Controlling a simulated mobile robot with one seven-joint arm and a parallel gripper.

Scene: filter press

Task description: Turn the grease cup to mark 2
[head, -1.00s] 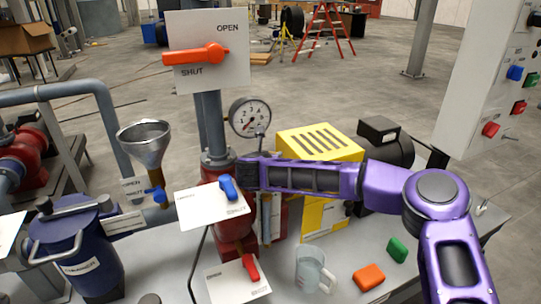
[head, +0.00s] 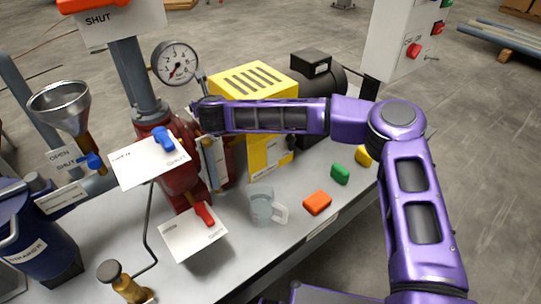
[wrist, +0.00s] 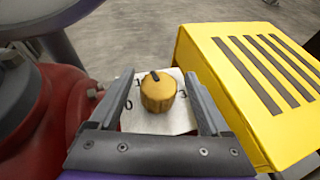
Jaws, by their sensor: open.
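The grease cup (wrist: 158,92) is a round brass knob with a black pointer line on its top. It stands in front of a white plate (wrist: 158,122) in the wrist view. The figures 0, 1 and 3 show on the plate; no 2 can be read. The pointer aims up and slightly left, just right of the 1. My gripper (wrist: 161,78) is open, with one finger on each side of the knob and a visible gap at both sides. In the head view my arm's end hides the cup, beside the red pump body.
The yellow slotted box (head: 252,82) stands close to the right of my gripper. The red pump body (wrist: 60,115) is close on the left. A pressure gauge (head: 176,63) rises behind. A clear jug (head: 264,206) and an orange block (head: 317,202) sit on the bench in front.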

